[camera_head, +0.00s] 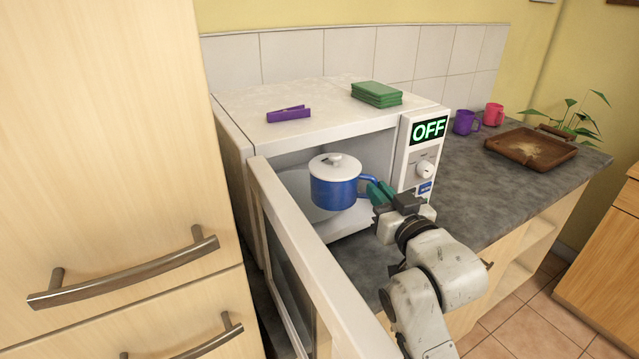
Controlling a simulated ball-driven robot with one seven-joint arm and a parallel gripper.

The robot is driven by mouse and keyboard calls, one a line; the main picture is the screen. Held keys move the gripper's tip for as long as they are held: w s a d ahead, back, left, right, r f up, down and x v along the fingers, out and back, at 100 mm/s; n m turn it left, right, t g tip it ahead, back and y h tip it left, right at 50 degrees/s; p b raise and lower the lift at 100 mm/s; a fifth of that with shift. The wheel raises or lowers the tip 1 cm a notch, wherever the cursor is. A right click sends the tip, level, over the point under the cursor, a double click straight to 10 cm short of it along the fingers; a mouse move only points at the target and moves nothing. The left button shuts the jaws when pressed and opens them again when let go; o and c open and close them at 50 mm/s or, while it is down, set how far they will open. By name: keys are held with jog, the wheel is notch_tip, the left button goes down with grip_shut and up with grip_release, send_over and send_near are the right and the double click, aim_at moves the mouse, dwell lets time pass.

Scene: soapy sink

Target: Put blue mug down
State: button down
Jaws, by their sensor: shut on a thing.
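The blue mug (336,193) has a white lid with a knob and a handle on its right side. It is upright at the open front of the white microwave (330,125), over or just before the cavity floor. I cannot tell whether its base touches anything. My gripper (378,194), with green fingers, is shut on the mug's handle from the right. The microwave door (300,260) is swung open toward me on the left. The display (428,130) reads OFF.
A purple clip-like object (289,114) and green sponges (377,94) lie on the microwave. The grey counter (470,185) is clear right of it. Further right are a purple mug (465,122), a pink mug (493,114), a brown tray (530,147) and a plant (580,120).

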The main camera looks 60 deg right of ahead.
jog(key=w+a+p+x, duration=0.2)
jog(key=x, duration=1.3)
notch_tip(320, 180, down, 6)
jog(key=shift+w+r, duration=0.15)
jog(key=shift+r, duration=0.05)
jog(key=shift+w+f+p, duration=0.2)
jog(key=shift+f+p, duration=0.15)
jog(key=shift+f, duration=0.25)
jog(key=shift+f, duration=0.1)
jog(key=shift+f+b, duration=0.35)
jog(key=shift+b, duration=0.1)
jog(key=shift+f, duration=0.2)
